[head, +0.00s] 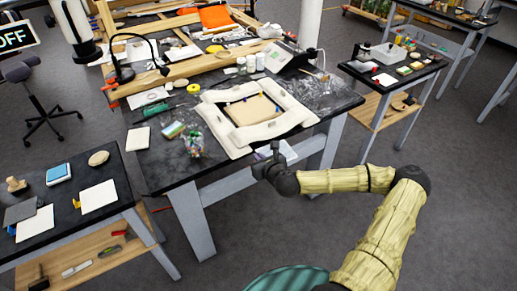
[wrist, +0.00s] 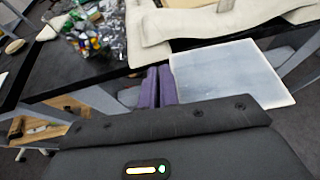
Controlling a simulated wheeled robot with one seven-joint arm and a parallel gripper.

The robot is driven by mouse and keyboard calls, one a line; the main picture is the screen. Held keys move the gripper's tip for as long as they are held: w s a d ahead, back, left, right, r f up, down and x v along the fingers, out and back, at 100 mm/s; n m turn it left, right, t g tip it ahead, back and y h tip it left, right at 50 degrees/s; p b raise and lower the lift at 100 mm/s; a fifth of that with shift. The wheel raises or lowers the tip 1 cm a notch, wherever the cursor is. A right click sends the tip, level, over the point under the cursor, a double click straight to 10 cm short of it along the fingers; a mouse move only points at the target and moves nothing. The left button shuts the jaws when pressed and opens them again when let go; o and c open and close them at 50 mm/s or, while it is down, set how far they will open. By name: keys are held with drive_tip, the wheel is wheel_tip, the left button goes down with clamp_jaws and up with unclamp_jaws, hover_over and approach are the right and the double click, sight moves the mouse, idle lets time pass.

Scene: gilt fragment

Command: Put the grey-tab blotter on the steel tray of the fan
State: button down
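A pale blue-white sheet with a cream edge, seemingly the blotter (wrist: 232,72), extends to the right of my fingers in the wrist view. In the head view this blotter (head: 288,151) hangs in the air just off the front edge of the main table. My gripper (head: 273,150) is beside it. Its purple fingers (wrist: 158,87) are nearly together and appear closed on the sheet's edge. The tab is hidden, so I cannot tell its colour. I cannot make out the fan or its steel tray for certain.
The left table (head: 112,172) holds white cards (head: 98,196) and a grey plate (head: 20,211). Bare floor lies between the tables.

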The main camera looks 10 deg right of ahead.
drive_tip(key=s+a+f+m+h, duration=0.1)
drive_tip(key=s+f+m+h, duration=0.1)
drive_tip(key=s+f, duration=0.5)
drive_tip(key=shift+s+m+h, duration=0.3)
drive_tip(key=shift+s, duration=0.3)
drive_tip(key=shift+f, duration=0.1)
